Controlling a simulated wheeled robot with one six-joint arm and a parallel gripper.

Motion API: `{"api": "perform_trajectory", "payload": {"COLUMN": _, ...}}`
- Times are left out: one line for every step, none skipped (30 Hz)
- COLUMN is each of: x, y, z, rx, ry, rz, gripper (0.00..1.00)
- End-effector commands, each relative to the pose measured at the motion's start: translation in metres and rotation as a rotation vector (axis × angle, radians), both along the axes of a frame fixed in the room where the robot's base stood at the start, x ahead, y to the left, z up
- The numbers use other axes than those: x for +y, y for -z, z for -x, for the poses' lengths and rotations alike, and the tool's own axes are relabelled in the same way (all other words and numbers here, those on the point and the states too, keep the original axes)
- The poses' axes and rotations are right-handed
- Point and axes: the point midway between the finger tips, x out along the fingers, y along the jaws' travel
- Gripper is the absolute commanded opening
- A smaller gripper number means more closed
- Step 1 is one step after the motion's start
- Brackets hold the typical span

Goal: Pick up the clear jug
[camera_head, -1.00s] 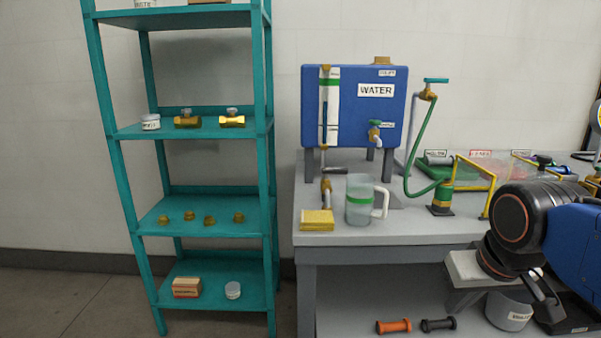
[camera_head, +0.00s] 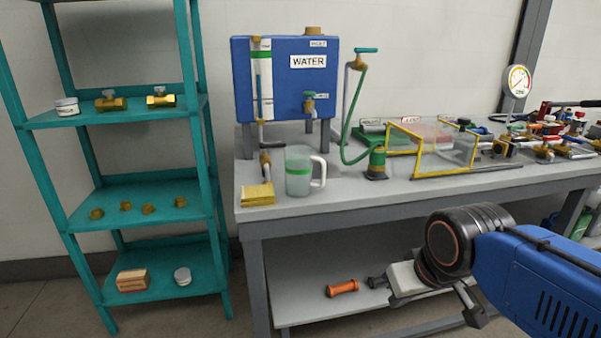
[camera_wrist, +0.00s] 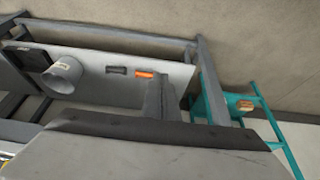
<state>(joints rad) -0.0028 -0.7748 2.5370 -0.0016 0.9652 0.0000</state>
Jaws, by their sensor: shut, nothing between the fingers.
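The clear jug (camera_head: 299,188) stands upright on the grey workbench (camera_head: 345,198) in the head view. It has a green band and a white handle on its right side. It stands in front of the blue water tank, apart from my gripper. My gripper (camera_head: 474,311) is low at the right, in front of the bench and below the jug's height. It is shut and empty, partly blocked from view by my own wrist. The jug does not show in the wrist view.
A yellow block (camera_head: 257,195) lies left of the jug. A green pump (camera_head: 377,162) with a hose and a yellow-framed clear guard (camera_head: 445,152) stand to its right. The blue water tank (camera_head: 290,85) is behind. A teal shelf (camera_head: 150,188) stands left. Orange (camera_head: 342,288) and black rollers lie on the lower shelf.

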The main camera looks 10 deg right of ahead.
Motion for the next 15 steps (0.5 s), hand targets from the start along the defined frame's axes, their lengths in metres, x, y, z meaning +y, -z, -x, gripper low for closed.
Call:
{"api": "perform_trajectory", "payload": {"x": 0.0000, "y": 0.0000, "z": 0.0000, "rx": 0.000, "ry": 0.000, "rz": 0.000, "gripper": 0.00}}
{"api": "perform_trajectory", "payload": {"x": 0.0000, "y": 0.0000, "z": -0.0001, "rx": 0.000, "ry": 0.000, "rz": 0.000, "gripper": 0.00}}
{"api": "perform_trajectory", "payload": {"x": 0.0000, "y": 0.0000, "z": -0.0001, "rx": 0.000, "ry": 0.000, "rz": 0.000, "gripper": 0.00}}
{"api": "perform_trajectory", "payload": {"x": 0.0000, "y": -0.0001, "z": -0.0001, "rx": 0.000, "ry": 0.000, "rz": 0.000, "gripper": 0.00}}
{"api": "perform_trajectory", "payload": {"x": 0.0000, "y": -0.0001, "z": -0.0001, "rx": 0.000, "ry": 0.000, "rz": 0.000, "gripper": 0.00}}
{"api": "perform_trajectory", "payload": {"x": 0.0000, "y": -0.0001, "z": -0.0001, "rx": 0.000, "ry": 0.000, "rz": 0.000, "gripper": 0.00}}
{"api": "perform_trajectory", "payload": {"x": 0.0000, "y": -0.0001, "z": -0.0001, "rx": 0.000, "ry": 0.000, "rz": 0.000, "gripper": 0.00}}
{"api": "perform_trajectory", "payload": {"x": 0.0000, "y": -0.0001, "z": -0.0001, "rx": 0.000, "ry": 0.000, "rz": 0.000, "gripper": 0.00}}
{"api": "perform_trajectory", "payload": {"x": 0.0000, "y": -0.0001, "z": -0.0001, "rx": 0.000, "ry": 0.000, "rz": 0.000, "gripper": 0.00}}
{"api": "perform_trajectory", "payload": {"x": 0.0000, "y": -0.0001, "z": -0.0001, "rx": 0.000, "ry": 0.000, "rz": 0.000, "gripper": 0.00}}
{"api": "perform_trajectory", "payload": {"x": 0.0000, "y": -0.0001, "z": -0.0001, "rx": 0.000, "ry": 0.000, "rz": 0.000, "gripper": 0.00}}
{"api": "perform_trajectory", "payload": {"x": 0.0000, "y": -0.0001, "z": -0.0001, "rx": 0.000, "ry": 0.000, "rz": 0.000, "gripper": 0.00}}
{"api": "perform_trajectory", "payload": {"x": 0.0000, "y": -0.0001, "z": -0.0001, "rx": 0.000, "ry": 0.000, "rz": 0.000, "gripper": 0.00}}
{"api": "perform_trajectory", "payload": {"x": 0.0000, "y": -0.0002, "z": -0.0001, "rx": 0.000, "ry": 0.000, "rz": 0.000, "gripper": 0.05}}
{"api": "perform_trajectory", "payload": {"x": 0.0001, "y": -0.0006, "z": -0.0004, "rx": 0.001, "ry": -0.001, "rz": 0.000, "gripper": 0.14}}
